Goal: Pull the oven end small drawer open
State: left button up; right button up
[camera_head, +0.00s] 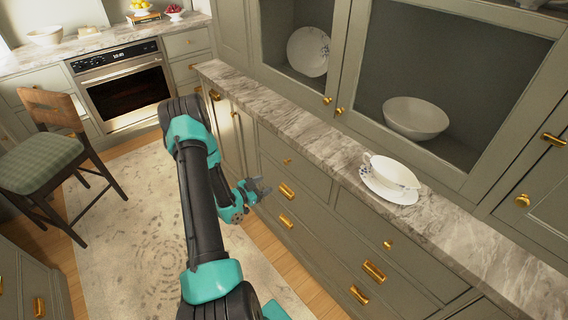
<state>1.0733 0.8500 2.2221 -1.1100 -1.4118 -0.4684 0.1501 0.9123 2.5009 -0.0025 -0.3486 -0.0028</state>
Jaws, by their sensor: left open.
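The small top drawer (298,172) at the oven end of the sideboard is shut, its grey-green front flush below the marble top. Its small round brass knob (287,161) shows clear. My left gripper (264,189) is open and empty. In the picture it lies below and a little left of the knob, in front of the sideboard, apart from the knob. My left arm comes in from the bottom and bends toward the drawers. My right gripper is out of view.
A white cup on a saucer (388,193) stands on the marble counter (290,120). Wider drawers with brass handles (286,191) are below. A second small drawer (372,232) is farther right. The oven (124,88) and a chair (45,165) are at left. A patterned rug (125,225) covers the floor.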

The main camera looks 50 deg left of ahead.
aim_at(285, 163)
pick_arm(q)
jog(key=shift+m+t, duration=0.4)
jog(key=shift+t, duration=0.2)
jog(key=s+a, duration=0.1)
jog(key=s+a+r, duration=0.1)
jog(key=s+a, duration=0.1)
jog(key=shift+r, duration=0.35)
jog(key=w, duration=1.7)
jog(key=shift+w+d, duration=0.2)
jog(key=shift+d, duration=0.2)
grip_shut()
